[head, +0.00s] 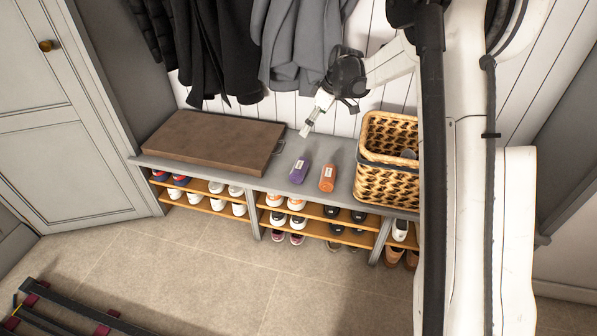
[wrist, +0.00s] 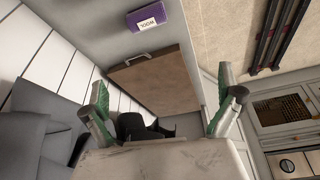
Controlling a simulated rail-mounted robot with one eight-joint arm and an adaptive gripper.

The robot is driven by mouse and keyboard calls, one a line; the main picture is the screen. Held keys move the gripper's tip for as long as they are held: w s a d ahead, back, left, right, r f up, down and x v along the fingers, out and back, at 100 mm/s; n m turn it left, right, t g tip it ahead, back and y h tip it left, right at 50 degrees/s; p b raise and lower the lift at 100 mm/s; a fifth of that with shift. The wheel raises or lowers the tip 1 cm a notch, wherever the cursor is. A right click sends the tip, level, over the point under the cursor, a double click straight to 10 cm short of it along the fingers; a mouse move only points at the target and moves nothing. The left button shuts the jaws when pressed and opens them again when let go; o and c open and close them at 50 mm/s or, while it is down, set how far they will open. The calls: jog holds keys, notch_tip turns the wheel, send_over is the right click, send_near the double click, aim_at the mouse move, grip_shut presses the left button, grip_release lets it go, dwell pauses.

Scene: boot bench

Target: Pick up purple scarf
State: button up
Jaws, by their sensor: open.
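The purple scarf (head: 300,170) is a small folded purple block with a white label. It lies on the grey bench top, between the brown board and an orange folded item. In the wrist view the purple scarf (wrist: 156,22) shows at the top, its label reading "WOOL". My gripper (head: 307,130) is above the back of the bench, up and slightly right of the scarf in the head view, apart from it. In the wrist view my gripper (wrist: 165,100) has its fingers spread wide with nothing between them.
The orange folded item (head: 327,178) lies right of the scarf. A wicker basket (head: 385,190) stands farther right. A brown board (head: 215,140) covers the bench's left part. Dark and grey coats (head: 290,45) hang behind. Shoes fill the shelves below.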

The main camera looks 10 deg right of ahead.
jog(key=n+b, duration=0.2)
send_near(300, 165)
jog(key=shift+g+y, duration=0.3)
jog(key=shift+g, duration=0.1)
jog(key=x, duration=0.2)
jog(key=b+x, duration=0.1)
jog(key=x, duration=0.1)
jog(key=shift+w+d+f, duration=0.1)
jog(key=shift+w+d, duration=0.05)
jog(key=shift+w, duration=0.25)
jog(key=shift+b+x, duration=1.35)
jog(key=shift+x, duration=1.75)
jog(key=c, duration=1.1)
